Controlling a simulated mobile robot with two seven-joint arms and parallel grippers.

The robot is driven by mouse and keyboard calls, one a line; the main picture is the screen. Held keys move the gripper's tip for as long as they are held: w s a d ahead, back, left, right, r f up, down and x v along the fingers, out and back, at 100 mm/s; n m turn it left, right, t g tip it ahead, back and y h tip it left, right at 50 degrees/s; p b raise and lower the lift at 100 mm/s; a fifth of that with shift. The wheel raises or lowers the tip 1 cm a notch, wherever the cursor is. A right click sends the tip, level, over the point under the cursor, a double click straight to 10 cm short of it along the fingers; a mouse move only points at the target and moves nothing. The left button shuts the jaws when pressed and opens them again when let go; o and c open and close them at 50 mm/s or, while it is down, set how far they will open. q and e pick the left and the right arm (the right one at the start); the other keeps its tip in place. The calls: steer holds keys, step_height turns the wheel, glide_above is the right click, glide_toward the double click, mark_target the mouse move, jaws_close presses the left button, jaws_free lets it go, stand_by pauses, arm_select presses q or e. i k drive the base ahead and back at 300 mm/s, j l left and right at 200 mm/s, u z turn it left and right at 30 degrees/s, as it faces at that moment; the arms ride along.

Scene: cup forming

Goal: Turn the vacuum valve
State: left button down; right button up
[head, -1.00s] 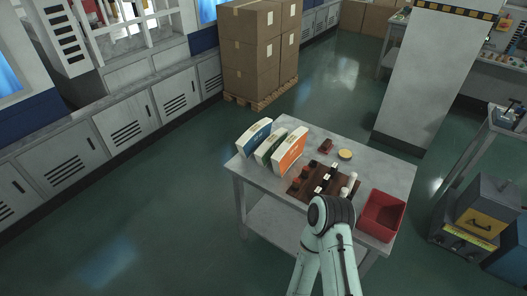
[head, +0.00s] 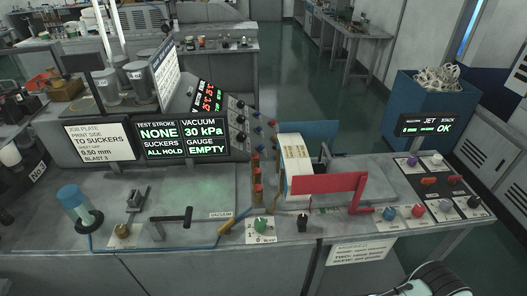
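A small label reading VACUUM (head: 219,215) lies on the grey bench front. Just below it a brass-coloured fitting (head: 226,227) sits on a blue hose (head: 185,247); it looks like the vacuum valve, but its handle position is too small to tell. The hose runs left toward a blue-topped cylinder (head: 74,205). A screen (head: 196,138) reads VACUUM 30 kPa, SUCKERS ALL HOLD, GAUGE EMPTY. Neither gripper shows; only a white part of my arm is at the bottom right, well away from the fitting.
A black T-shaped handle (head: 171,218) lies left of the fitting, and a green knob (head: 260,225) stands right of it. A red bar (head: 328,184) crosses in front of a white block (head: 296,165). Several coloured knobs fill the bench's right end.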

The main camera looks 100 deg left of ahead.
mark_target(226, 228)
steer(key=u, duration=3.3)
